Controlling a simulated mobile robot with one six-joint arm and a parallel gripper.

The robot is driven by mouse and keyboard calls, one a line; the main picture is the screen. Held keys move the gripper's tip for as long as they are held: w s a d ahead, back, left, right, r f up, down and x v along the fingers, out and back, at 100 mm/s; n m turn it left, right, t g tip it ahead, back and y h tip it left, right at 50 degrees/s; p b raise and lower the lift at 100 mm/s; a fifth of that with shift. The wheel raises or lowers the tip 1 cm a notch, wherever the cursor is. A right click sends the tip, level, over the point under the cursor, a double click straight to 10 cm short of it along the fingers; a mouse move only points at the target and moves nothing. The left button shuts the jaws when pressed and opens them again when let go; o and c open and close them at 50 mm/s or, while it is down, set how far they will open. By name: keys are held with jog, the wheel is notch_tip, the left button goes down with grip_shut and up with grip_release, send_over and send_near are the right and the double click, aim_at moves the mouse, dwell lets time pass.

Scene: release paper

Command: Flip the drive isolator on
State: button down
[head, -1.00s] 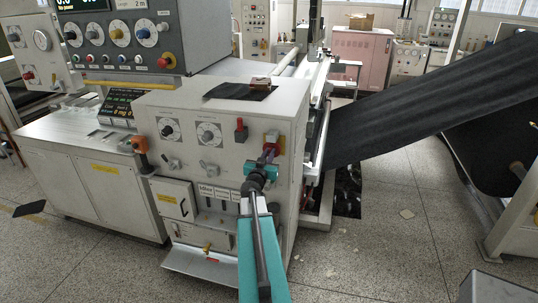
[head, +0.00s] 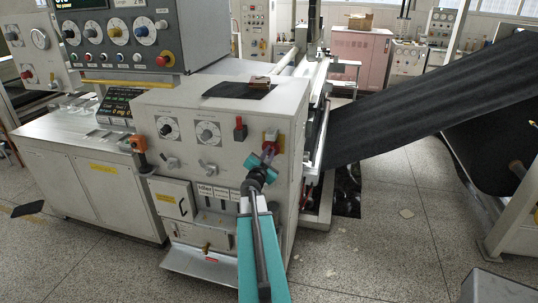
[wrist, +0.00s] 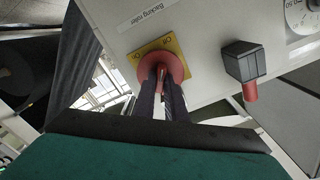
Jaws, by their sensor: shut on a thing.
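The drive isolator is a red rotary knob on a yellow plate (head: 272,133) at the upper right of the grey cabinet's front. In the wrist view its red round base (wrist: 174,62) sits on the yellow plate (wrist: 150,52), under a label that reads "Backing roller". My gripper (head: 268,152) is at the knob, its teal body tilted in the head view. In the wrist view the two dark fingers (wrist: 160,82) are shut on the knob's handle, which they mostly hide. The handle's exact angle against the small plate lettering cannot be told.
A black switch box with a red lever (head: 240,129) is close left of the isolator; it also shows in the wrist view (wrist: 242,68). Dials (head: 208,133) are further left. An orange-topped handle (head: 139,144) stands at the cabinet's left edge. Dark sheet (head: 430,100) slopes at the right.

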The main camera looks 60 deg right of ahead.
jog(key=m, duration=0.2)
jog(key=m+b, duration=0.2)
jog(key=m, duration=0.1)
jog(key=shift+f+m, duration=0.25)
jog(key=shift+m, duration=0.05)
jog(key=m+b, duration=0.2)
jog(key=m, duration=0.3)
jog(key=shift+m+b, duration=0.3)
jog(key=shift+b, duration=0.05)
jog(key=c, duration=1.8)
grip_release()
jog(key=shift+s+a, duration=0.1)
jog(key=shift+a, duration=0.05)
